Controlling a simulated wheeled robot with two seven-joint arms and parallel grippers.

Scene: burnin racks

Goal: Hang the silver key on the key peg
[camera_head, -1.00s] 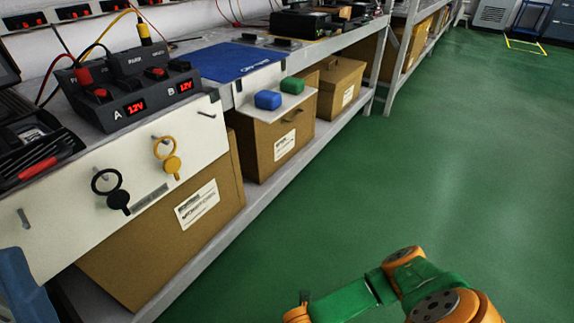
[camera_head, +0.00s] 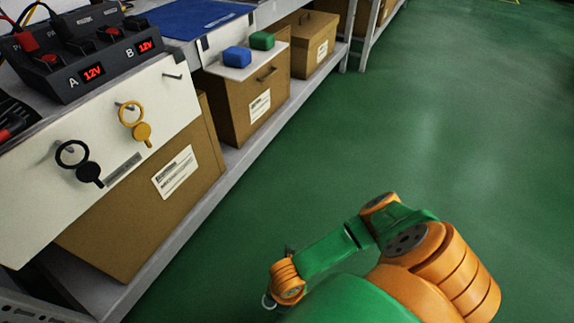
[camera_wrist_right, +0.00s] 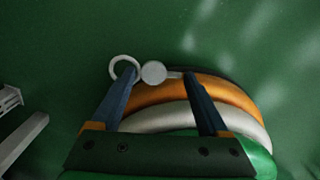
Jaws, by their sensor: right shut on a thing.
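The silver key (camera_wrist_right: 153,72) has a ring and a round head and sits between the fingertips of my right gripper (camera_wrist_right: 161,74), which is shut on it. In the head view only part of its ring (camera_head: 266,302) shows, beside my right wrist. The key is out over the green floor, apart from the white panel (camera_head: 40,215). On the panel, a black key (camera_head: 88,171) and a yellow key (camera_head: 141,132) hang from pegs by their rings. A bare peg (camera_head: 173,76) sticks out at the panel's upper right. My left gripper is not in view.
A power box (camera_head: 85,50) with red displays stands on the bench above the panel. Cardboard boxes (camera_head: 210,150) stand on the lower shelf (camera_head: 235,170). Blue (camera_head: 237,57) and green (camera_head: 262,40) blocks sit farther along. The floor (camera_head: 420,130) to the right is clear.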

